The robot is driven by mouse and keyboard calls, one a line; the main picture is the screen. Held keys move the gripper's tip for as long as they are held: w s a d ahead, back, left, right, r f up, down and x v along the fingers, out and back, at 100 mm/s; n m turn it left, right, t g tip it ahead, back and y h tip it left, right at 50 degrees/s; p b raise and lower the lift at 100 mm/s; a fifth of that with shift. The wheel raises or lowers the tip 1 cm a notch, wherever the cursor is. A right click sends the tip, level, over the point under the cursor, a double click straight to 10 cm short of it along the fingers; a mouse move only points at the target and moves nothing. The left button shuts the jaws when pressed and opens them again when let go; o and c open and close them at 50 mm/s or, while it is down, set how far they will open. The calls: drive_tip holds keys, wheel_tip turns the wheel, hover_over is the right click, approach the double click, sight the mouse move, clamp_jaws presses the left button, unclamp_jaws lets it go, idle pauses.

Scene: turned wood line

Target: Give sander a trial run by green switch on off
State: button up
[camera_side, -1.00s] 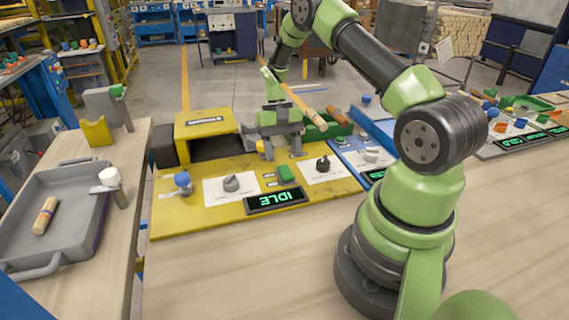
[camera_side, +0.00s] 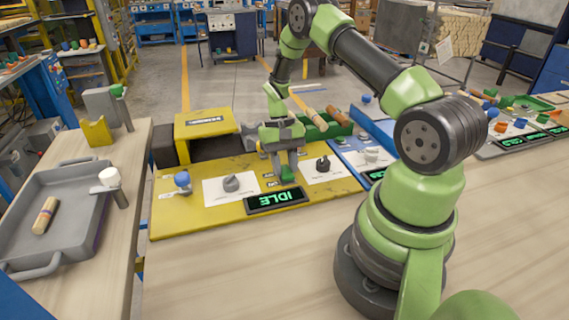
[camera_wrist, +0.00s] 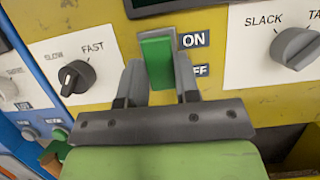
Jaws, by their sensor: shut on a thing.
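The green switch (camera_wrist: 157,60) sits on the yellow sander panel, with an ON label (camera_wrist: 193,40) and a partly covered OFF label beside it in the wrist view. My gripper (camera_wrist: 158,85) has its two fingers on either side of the switch and is shut on it. In the side view my gripper (camera_side: 287,170) points down at the panel, and the green switch (camera_side: 287,175) shows just under the fingertips. The display (camera_side: 276,199) in front of the switch reads IDLE.
A SLOW/FAST knob (camera_wrist: 76,77) and a SLACK knob (camera_wrist: 296,47) flank the switch. A blue knob (camera_side: 182,180) stands at the panel's left. A grey tray (camera_side: 88,215) holds a wooden piece (camera_side: 45,215) on the left bench.

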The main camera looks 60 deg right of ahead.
sight(283, 167)
drive_tip(key=shift+s+a+t+h, duration=0.15)
drive_tip(key=shift+t+h, duration=0.85)
drive_tip(key=o, duration=0.9)
drive_tip(key=shift+r, duration=0.1)
drive_tip(key=shift+w+d+r, duration=0.15)
drive_tip(key=shift+r, duration=1.5)
drive_tip(key=shift+w+d+r, duration=0.2)
drive_tip(key=shift+r, duration=1.4)
drive_tip(key=shift+w+d+r, duration=0.15)
drive_tip(key=shift+r, duration=1.5)
